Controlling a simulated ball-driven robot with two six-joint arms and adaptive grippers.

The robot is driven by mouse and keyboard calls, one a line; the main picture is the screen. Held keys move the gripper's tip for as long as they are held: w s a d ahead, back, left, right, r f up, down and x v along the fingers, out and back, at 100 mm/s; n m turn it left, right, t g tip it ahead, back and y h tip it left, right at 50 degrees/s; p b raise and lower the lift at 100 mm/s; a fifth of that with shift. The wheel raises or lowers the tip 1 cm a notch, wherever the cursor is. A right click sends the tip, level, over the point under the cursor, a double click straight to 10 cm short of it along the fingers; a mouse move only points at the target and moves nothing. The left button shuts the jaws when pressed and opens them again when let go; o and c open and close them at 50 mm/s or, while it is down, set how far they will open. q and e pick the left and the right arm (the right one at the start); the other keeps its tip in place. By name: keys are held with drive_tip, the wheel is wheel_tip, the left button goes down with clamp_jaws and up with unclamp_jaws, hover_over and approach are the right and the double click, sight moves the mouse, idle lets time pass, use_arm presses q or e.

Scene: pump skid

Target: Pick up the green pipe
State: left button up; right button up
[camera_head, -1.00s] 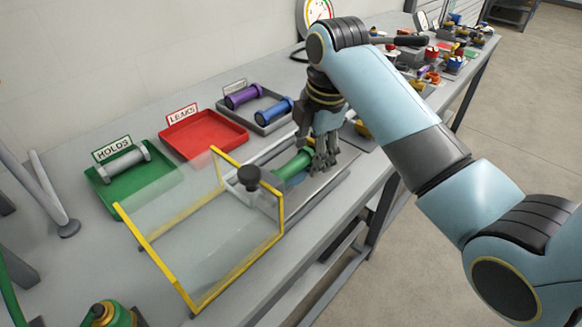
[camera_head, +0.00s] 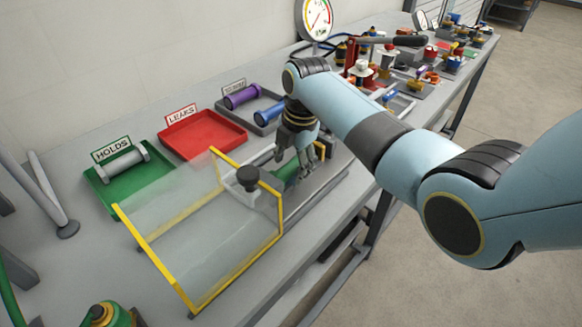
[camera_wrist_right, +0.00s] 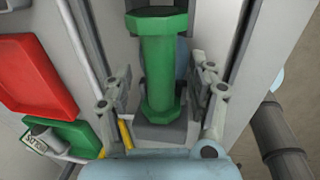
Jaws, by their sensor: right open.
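The green pipe (camera_wrist_right: 165,62), with a wider flange at each end, lies in a grey fixture (camera_wrist_right: 160,135) in the right wrist view. In the head view the green pipe (camera_head: 284,184) is mostly hidden behind my right gripper (camera_head: 295,165). My right gripper also shows in the right wrist view (camera_wrist_right: 160,92), with one open finger on each side of the pipe. I see gaps between the fingers and the pipe there. My left gripper is not in view.
A clear guard with a yellow frame (camera_head: 168,268) stands left of the fixture. A green tray (camera_head: 140,192) holds a grey pipe (camera_head: 122,161). A red tray (camera_head: 203,133) is empty. A grey tray (camera_head: 262,128) holds purple (camera_head: 241,97) and blue (camera_head: 269,112) pipes.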

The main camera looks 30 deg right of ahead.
drive_tip(key=shift+w+f, duration=0.1)
drive_tip(key=shift+f, duration=0.3)
clamp_jaws()
